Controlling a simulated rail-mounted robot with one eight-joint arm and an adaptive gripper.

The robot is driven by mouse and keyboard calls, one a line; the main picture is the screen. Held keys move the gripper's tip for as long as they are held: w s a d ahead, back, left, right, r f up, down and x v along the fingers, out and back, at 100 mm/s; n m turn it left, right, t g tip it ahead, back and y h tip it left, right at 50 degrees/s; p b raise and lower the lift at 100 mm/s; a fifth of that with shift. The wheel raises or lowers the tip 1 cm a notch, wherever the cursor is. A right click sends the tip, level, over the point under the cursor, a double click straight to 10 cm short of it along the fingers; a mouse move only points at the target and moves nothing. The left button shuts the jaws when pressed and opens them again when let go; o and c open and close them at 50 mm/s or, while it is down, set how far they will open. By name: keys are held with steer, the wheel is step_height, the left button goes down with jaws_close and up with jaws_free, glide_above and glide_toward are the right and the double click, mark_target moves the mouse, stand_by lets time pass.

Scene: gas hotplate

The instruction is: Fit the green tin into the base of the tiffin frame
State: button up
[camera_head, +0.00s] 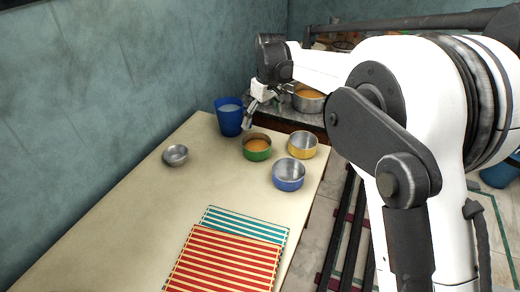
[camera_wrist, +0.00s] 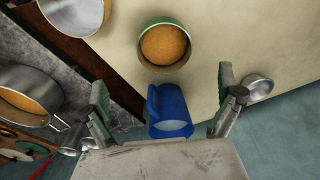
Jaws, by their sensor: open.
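The green tin (camera_head: 257,153) stands upright on the cream table, filled with an orange-brown food. In the wrist view the green tin (camera_wrist: 164,63) is at top centre, beyond my fingertips and apart from them. My gripper (camera_head: 263,110) is open and empty, above the table's far end near the blue jug. In the wrist view my gripper (camera_wrist: 162,85) has its fingers spread wide on both sides of the picture. I cannot make out the tiffin frame or its base in either view.
A blue jug (camera_head: 229,120) stands left of the green tin. A yellow tin (camera_head: 302,151) and a blue tin (camera_head: 289,183) stand right of it. A small metal bowl (camera_head: 175,155) is at left. A metal pot (camera_head: 308,103) is behind. Striped mats (camera_head: 228,262) lie in front.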

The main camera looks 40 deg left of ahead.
steer(key=b, duration=0.1)
glide_toward(257, 146)
steer(key=shift+s+d+f, duration=0.35)
steer(key=shift+s+f, duration=0.1)
steer(key=shift+f, duration=0.15)
steer(key=shift+s+d+f, duration=0.35)
steer(key=shift+s+f, duration=0.1)
steer(key=shift+f, duration=0.15)
steer(key=shift+s+a+f+b, duration=0.1)
steer(key=shift+a+f+b, duration=0.1)
steer(key=shift+f, duration=0.65)
steer(key=shift+s+a+f+b, duration=0.1)
steer(key=shift+f+b, duration=0.05)
steer(key=shift+f, duration=0.75)
steer(key=shift+a+f+b, duration=0.15)
steer(key=shift+f+b, duration=0.05)
steer(key=shift+f, duration=0.65)
steer(key=shift+r, duration=0.1)
steer(key=c, duration=1.3)
steer(key=shift+o, duration=0.2)
steer(key=shift+r, duration=0.1)
